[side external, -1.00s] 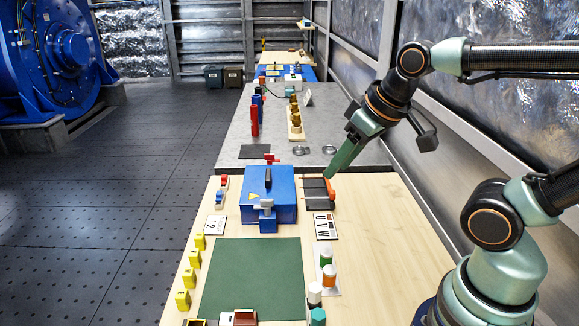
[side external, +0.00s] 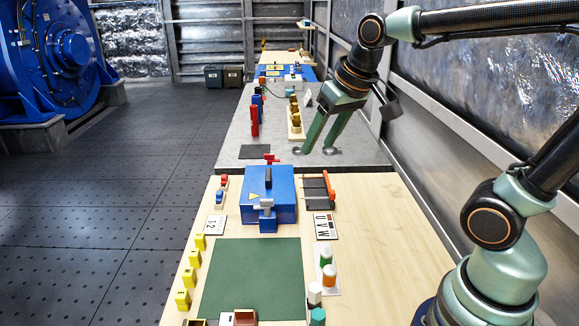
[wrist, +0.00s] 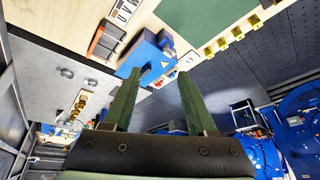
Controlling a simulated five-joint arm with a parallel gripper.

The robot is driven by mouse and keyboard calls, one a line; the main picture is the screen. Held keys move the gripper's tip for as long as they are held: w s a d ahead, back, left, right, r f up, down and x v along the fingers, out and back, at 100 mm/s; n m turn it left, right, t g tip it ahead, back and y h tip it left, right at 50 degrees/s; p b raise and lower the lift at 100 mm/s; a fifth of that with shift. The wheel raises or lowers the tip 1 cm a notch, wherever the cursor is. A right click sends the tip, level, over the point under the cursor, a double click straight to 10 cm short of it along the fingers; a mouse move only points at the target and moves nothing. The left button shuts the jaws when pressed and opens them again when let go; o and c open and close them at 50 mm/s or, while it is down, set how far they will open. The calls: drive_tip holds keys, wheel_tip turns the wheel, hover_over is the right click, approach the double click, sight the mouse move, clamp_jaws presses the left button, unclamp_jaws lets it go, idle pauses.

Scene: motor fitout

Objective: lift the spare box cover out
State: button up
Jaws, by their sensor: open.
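The blue box (side external: 283,206) stands on the wooden bench with its lid on and a black handle on top; it also shows in the wrist view (wrist: 137,62). Right of it sits a low grey rack (side external: 316,204) with dark flat slots and an orange-red strip (side external: 331,188) along its right side. The rack also shows in the wrist view (wrist: 93,46). I cannot tell which piece is the spare cover. My gripper (side external: 317,151) is open and empty, raised beyond the rack and apart from it. Its two green fingers show in the wrist view (wrist: 156,78).
A letter plate (side external: 325,227) lies in front of the rack. A green mat (side external: 251,280), yellow blocks (side external: 195,257) and coloured bottles (side external: 329,275) occupy the near bench. Rings and brass parts (side external: 295,118) stand on the grey bench behind. The bench right of the rack is clear.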

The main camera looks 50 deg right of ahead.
drive_tip(key=w+d+m+g, duration=0.1)
drive_tip(key=w+d+m, duration=0.2)
drive_tip(key=w, duration=0.7)
drive_tip(key=m+g, duration=0.1)
drive_tip(key=m, duration=0.2)
approach(269, 174)
drive_tip(key=x, duration=0.3)
drive_tip(key=shift+d+f, duration=0.1)
drive_tip(key=shift+f, duration=0.05)
drive_tip(key=shift+x, duration=2.7)
clamp_jaws()
